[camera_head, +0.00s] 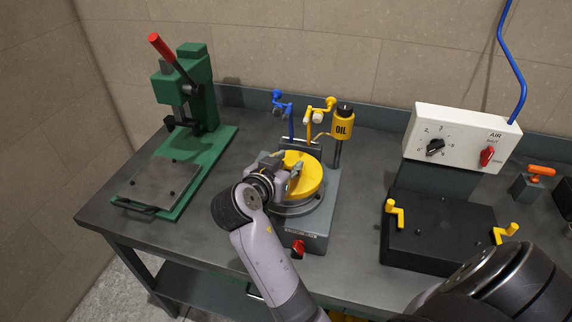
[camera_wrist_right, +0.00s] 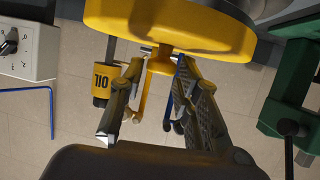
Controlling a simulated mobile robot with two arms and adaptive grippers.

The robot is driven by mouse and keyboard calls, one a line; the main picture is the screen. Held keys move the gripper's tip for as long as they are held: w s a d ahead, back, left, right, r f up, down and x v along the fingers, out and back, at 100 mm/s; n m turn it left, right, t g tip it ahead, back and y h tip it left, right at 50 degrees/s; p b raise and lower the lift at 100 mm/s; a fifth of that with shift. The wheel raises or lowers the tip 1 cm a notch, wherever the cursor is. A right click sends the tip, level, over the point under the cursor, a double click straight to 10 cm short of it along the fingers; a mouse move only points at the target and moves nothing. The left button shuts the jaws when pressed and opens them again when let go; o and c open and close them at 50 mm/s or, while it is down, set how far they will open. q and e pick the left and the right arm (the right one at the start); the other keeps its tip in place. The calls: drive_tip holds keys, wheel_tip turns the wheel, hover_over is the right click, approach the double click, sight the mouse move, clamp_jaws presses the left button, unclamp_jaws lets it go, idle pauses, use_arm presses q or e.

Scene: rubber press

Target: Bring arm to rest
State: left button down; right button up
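My right gripper (camera_head: 289,168) is over the near left part of a round yellow disc (camera_head: 308,178) on a grey base unit (camera_head: 312,232). The yellow disc (camera_wrist_right: 170,22) fills the top of that view, beyond the fingertips. Whether the fingers touch the disc cannot be told. My left gripper is not in view.
A green press (camera_head: 195,95) with a red lever stands left. Blue (camera_head: 289,110) and yellow (camera_head: 312,118) valves and an oil cup (camera_head: 343,122) stand behind the disc. Right are a black block (camera_head: 435,230) with yellow handles and an air control box (camera_head: 462,137).

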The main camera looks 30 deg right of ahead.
drive_tip(key=o, duration=0.3)
drive_tip(key=shift+a+f, duration=0.2)
drive_tip(key=shift+a, duration=0.15)
drive_tip(key=shift+o, duration=0.2)
